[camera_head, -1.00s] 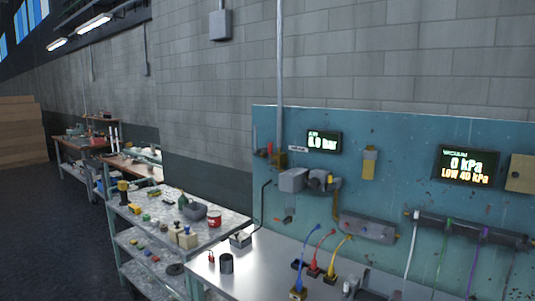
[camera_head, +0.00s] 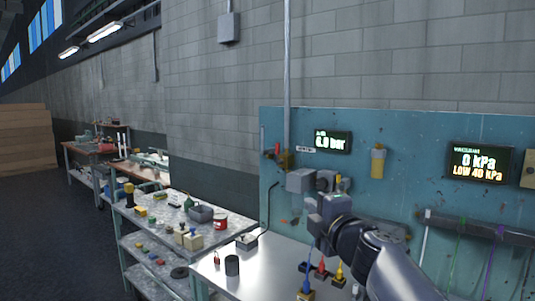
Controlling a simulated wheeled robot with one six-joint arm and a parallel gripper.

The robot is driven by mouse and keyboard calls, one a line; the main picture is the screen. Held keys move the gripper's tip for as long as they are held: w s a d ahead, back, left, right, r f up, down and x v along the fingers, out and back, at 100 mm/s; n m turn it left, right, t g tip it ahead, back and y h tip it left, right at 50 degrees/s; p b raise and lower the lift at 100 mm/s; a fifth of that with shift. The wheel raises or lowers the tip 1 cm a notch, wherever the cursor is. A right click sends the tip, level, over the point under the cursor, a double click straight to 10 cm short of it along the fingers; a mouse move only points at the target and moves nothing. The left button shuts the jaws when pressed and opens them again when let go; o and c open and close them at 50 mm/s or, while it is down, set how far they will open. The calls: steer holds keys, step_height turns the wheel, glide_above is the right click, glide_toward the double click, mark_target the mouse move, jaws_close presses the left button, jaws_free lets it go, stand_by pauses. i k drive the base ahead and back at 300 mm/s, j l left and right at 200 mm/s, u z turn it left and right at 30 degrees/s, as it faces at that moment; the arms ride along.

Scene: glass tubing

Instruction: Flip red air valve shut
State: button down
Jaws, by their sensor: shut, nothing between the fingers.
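The red air valve handle (camera_head: 277,150) is small and points up at the left edge of the blue panel. It is beside a brass valve body (camera_head: 286,160) at the foot of a grey vertical pipe. My gripper (camera_head: 314,208) is shut and empty. In the picture it is below and to the right of the valve, clearly apart from it. The air display (camera_head: 331,142) to the right of the valve reads about 6.0 bar.
The blue panel (camera_head: 400,140) also carries grey boxes (camera_head: 300,180), a yellow cylinder (camera_head: 377,162) and a vacuum display (camera_head: 481,163). The metal bench (camera_head: 255,270) below holds a dark cup (camera_head: 232,265) and coloured plugs (camera_head: 321,270). A cluttered trolley (camera_head: 165,215) stands left.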

mark_target(279, 162)
steer(key=i+j+z, duration=0.15)
steer(key=i+j, duration=0.15)
steer(key=i+j+z, duration=0.15)
steer(key=i+j, duration=0.2)
steer(key=i+j+z, duration=0.15)
steer(key=i+j, duration=0.2)
steer(key=i+j+z, duration=0.1)
steer(key=i+j, duration=0.25)
steer(key=i+j+z, duration=0.15)
steer(key=j, duration=0.35)
steer(key=i+j+z, duration=0.15)
steer(key=i+j, duration=0.25)
